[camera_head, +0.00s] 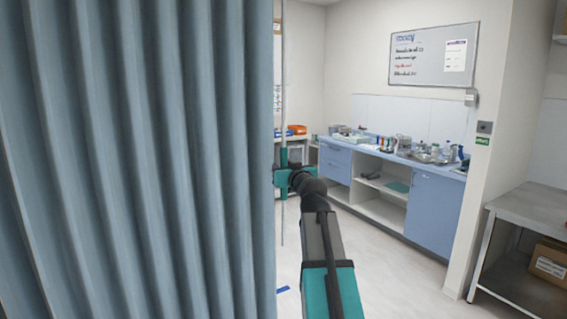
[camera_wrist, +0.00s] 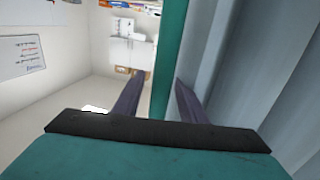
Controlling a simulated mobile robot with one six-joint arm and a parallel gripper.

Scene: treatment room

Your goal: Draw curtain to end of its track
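The blue-grey pleated curtain (camera_head: 140,160) hangs over the left of the head view, its free edge just left of my gripper. In the wrist view its folds (camera_wrist: 270,60) fill the right side. A thin pale wand (camera_head: 283,60) hangs upright along this edge. My gripper (camera_head: 283,178) is at the wand's teal section. In the wrist view a teal bar (camera_wrist: 170,45) runs between the two dark fingers of my gripper (camera_wrist: 162,78). The fingers stand apart, one on each side of it. Whether they press on it is unclear.
A blue counter with cabinets (camera_head: 432,212) and several bottles stands along the back wall, under a whiteboard (camera_head: 433,55). A metal table (camera_head: 530,208) with a cardboard box (camera_head: 550,262) below is at right. Pale floor (camera_head: 400,275) is clear between.

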